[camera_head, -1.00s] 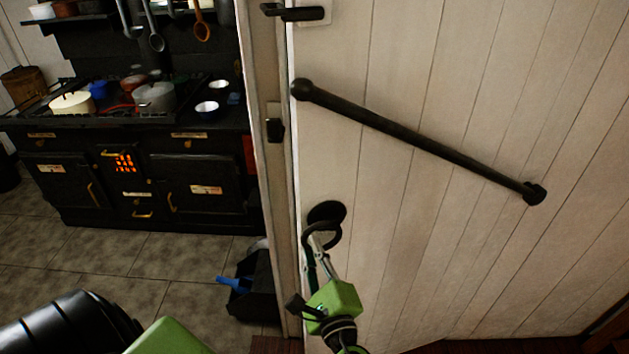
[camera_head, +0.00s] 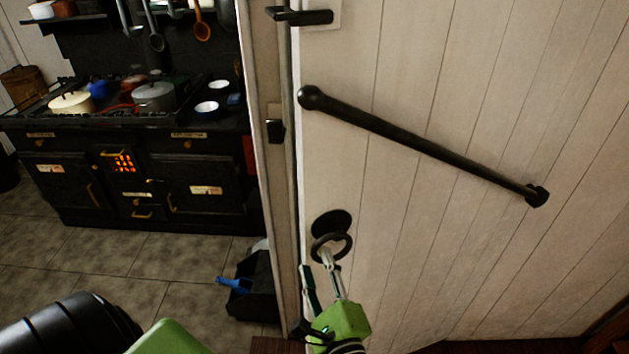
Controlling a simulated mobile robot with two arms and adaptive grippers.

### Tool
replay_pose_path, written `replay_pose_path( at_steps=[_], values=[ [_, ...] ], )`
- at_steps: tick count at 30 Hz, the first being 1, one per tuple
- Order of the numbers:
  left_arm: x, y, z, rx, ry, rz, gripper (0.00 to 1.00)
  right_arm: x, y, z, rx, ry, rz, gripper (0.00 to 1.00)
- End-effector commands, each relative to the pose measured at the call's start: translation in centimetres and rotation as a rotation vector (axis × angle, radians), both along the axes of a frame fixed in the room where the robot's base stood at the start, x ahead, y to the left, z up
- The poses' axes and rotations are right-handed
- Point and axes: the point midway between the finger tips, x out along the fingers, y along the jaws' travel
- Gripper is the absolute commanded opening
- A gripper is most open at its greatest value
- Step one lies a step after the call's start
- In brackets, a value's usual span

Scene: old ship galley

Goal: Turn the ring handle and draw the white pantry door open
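The white plank pantry door (camera_head: 400,220) fills the right half of the head view. Its left edge stands slightly out from the jamb (camera_head: 268,190). A black ring handle (camera_head: 346,249) hangs from a round dark plate (camera_head: 331,222) low near that edge. My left gripper (camera_head: 315,264) comes up from below with its fingers spread. The tip of its pale finger is at the ring's lower left; I cannot tell whether it passes through. The darker finger is left of the ring, by the door's edge. My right gripper is not in view.
A long black bar (camera_head: 425,147) slants across the door, and a black latch (camera_head: 305,17) is above it. A black stove (camera_head: 150,180) with pots stands at the left. A dark bin (camera_head: 252,287) with a blue scoop (camera_head: 235,285) is by the jamb. Tiled floor lies between.

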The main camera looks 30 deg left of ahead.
Motion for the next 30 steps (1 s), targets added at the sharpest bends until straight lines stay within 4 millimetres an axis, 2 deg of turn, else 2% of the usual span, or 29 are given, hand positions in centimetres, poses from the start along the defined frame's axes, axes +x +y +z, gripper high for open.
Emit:
replay_pose_path(
  at_steps=[16, 30],
  values=[
    [-4.4, -4.7, -0.1, -0.002, 0.003, 0.008, 0.36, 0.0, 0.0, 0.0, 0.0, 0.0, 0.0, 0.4],
    [-4.9, -5.1, -0.1, -0.003, 0.002, 0.012, 0.36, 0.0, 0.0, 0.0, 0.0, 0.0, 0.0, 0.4]
  ],
)
